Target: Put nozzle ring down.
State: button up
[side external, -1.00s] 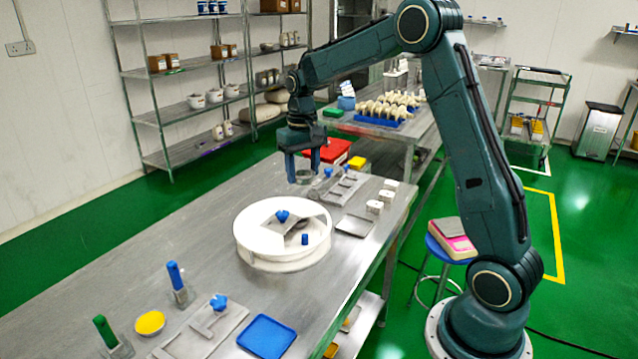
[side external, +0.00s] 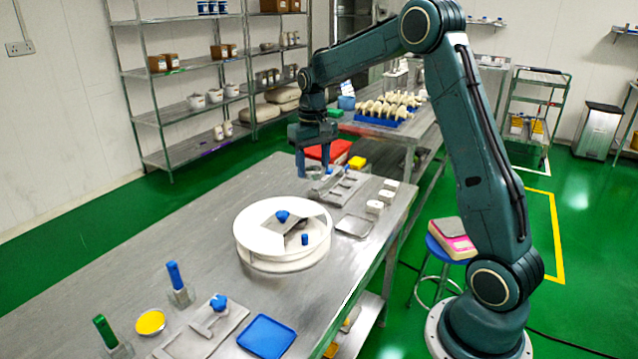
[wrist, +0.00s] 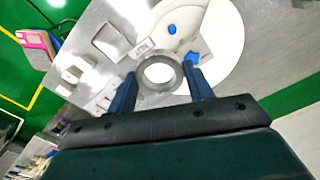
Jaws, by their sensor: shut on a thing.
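My gripper (side external: 314,170) is above the far part of the steel table, beyond the white round drum. It points down. In the wrist view my gripper (wrist: 161,78) has the nozzle ring (wrist: 160,56), a round grey metal ring with an open centre, between its two blue fingers. The ring is shut in the jaws. In the side view the ring is small and partly hidden by the fingers. It is close above the table, beside a metal plate with parts (side external: 345,188); I cannot tell whether it touches anything.
The white round drum (side external: 254,248) carries a metal piece with a blue knob (side external: 283,215) and a blue peg (side external: 304,239). A shallow grey tray (side external: 354,226) and white blocks (side external: 375,207) lie to the right.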

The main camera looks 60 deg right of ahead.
aim_at(352, 225)
jog(key=s+d+f+m, duration=0.1)
jog(key=s+d+m, duration=0.2)
jog(key=d, duration=0.9)
jog(key=s, duration=0.3)
jog(key=shift+d+m, duration=0.3)
jog(key=shift+d, duration=0.05)
jog(key=shift+f, duration=0.1)
notch_tip(352, 225, down, 20)
jog(key=shift+w+r, duration=0.1)
jog(key=o, duration=0.8)
jog(key=shift+c, duration=0.2)
